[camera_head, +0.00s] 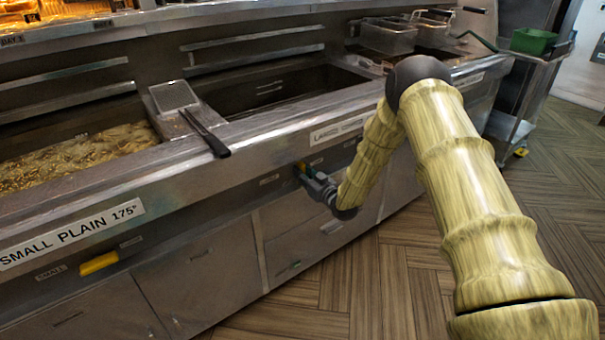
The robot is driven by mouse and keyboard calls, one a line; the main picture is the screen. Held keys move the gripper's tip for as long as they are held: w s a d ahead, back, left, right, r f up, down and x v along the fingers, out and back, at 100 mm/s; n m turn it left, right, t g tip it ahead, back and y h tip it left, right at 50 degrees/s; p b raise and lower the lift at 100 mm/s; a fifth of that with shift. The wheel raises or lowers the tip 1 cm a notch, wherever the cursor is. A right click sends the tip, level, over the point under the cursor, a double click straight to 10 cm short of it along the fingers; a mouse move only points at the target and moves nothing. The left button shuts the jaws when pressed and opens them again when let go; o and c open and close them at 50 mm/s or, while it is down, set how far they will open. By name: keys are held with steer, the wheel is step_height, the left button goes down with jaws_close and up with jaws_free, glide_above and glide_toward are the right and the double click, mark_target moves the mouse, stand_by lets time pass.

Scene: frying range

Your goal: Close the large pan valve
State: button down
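The large pan (262,88) is the deep steel vat in the middle of the range, with a partly covered label plate (336,131) on its front edge. My gripper (309,178) is dark and small in the view, right at the handle against the front panel. I cannot tell whether its fingers are apart or closed on the handle.
The small pan valve (100,263) has a yellow handle lying roughly along the panel at left. A skimmer with a black handle (207,134) juts over the range's front edge, above and left of my gripper. A trolley with a green tub (533,41) stands at right.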

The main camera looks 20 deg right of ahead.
steer(key=shift+n, duration=0.3)
steer(key=n+b, duration=0.1)
steer(key=n, duration=0.3)
steer(key=shift+s+a+f+b, duration=0.1)
steer(key=shift+a+f+b, duration=0.1)
steer(key=shift+b, duration=0.2)
steer(key=n+b, duration=0.1)
steer(key=n, duration=0.4)
steer(key=shift+a+f+b, duration=0.1)
steer(key=shift+a+b, duration=0.05)
steer(key=shift+b, duration=0.25)
steer(key=n+b, duration=0.2)
steer(key=n, duration=0.2)
steer(key=shift+a+f, duration=0.1)
steer(key=shift+f, duration=0.1)
steer(key=shift+s+n+b, duration=0.1)
steer(key=shift+n+b, duration=0.95)
steer(key=shift+n, duration=1.05)
steer(key=c, duration=1.3)
jaws_free()
